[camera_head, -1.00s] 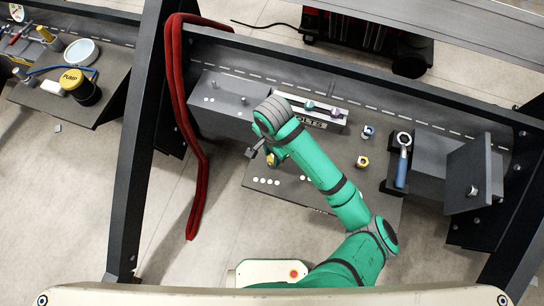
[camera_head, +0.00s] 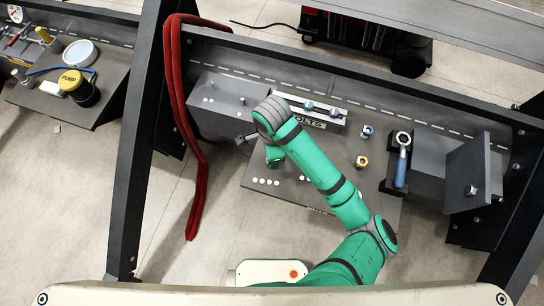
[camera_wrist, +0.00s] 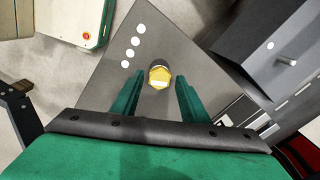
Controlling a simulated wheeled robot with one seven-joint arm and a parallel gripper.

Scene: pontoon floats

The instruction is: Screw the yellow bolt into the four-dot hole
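The yellow bolt (camera_wrist: 160,79) shows its hex head in the wrist view, with a dark ring at its far side. It stands on the dark plate (camera_wrist: 103,82), beside a row of several white dots (camera_wrist: 130,53); how deep it sits in a hole cannot be told. My gripper (camera_wrist: 157,92) is open, one green finger on each side of the bolt with gaps between. In the head view my gripper (camera_head: 273,158) is over the plate near the same dots (camera_head: 265,181) and hides the bolt.
Another yellow hex piece (camera_head: 362,162) and a blue one (camera_head: 367,131) stand right of my arm. A blue-handled tool (camera_head: 402,170) rests farther right. A labelled rack (camera_head: 315,110) lies behind; a grey block (camera_head: 222,104) with a peg is back left. A red hose (camera_head: 185,110) hangs left.

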